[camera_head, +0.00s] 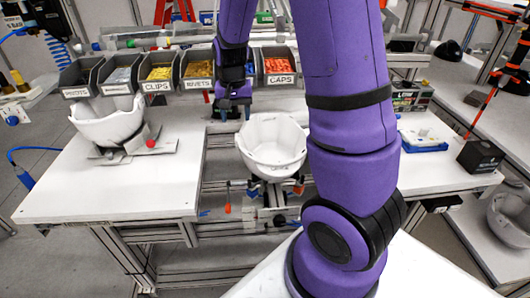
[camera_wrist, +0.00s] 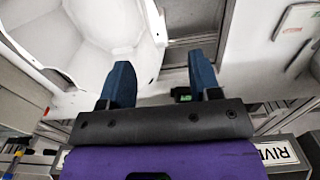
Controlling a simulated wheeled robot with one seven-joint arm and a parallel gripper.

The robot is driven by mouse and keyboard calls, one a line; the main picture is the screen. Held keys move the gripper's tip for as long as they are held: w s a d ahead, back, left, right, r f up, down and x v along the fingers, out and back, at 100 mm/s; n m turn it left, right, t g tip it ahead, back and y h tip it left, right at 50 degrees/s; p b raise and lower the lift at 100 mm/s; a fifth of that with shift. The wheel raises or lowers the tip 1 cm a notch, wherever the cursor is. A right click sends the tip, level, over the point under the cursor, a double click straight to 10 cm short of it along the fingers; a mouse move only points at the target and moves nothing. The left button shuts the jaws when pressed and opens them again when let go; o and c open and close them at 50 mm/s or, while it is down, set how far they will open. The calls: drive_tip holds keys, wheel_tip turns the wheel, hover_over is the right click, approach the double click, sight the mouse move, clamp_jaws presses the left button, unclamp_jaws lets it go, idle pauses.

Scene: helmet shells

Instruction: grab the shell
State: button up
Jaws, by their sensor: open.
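A white helmet shell (camera_head: 272,147) rests open side up on a fixture at the middle of the bench. It also shows in the wrist view (camera_wrist: 95,45), filling the upper left. Another white shell (camera_head: 108,122) sits on a stand on the left part of the bench. My gripper (camera_head: 234,112) is just behind and to the left of the middle shell's rim in the head view. In the wrist view my gripper (camera_wrist: 160,80) shows two dark blue fingers spread apart with nothing held between them. The left finger overlaps the shell's rim in that view; I cannot tell whether they touch.
A row of labelled bins (camera_head: 200,72) stands behind my gripper. A blue tray (camera_head: 424,140) and a black box (camera_head: 481,157) lie to the right. Another white shell (camera_head: 511,217) is at the far right. The left bench top (camera_head: 110,190) is clear in front.

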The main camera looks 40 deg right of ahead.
sight(239, 138)
drive_tip(key=f, duration=0.9)
drive_tip(key=shift+d+f, duration=0.1)
drive_tip(key=shift+d, duration=0.1)
clamp_jaws()
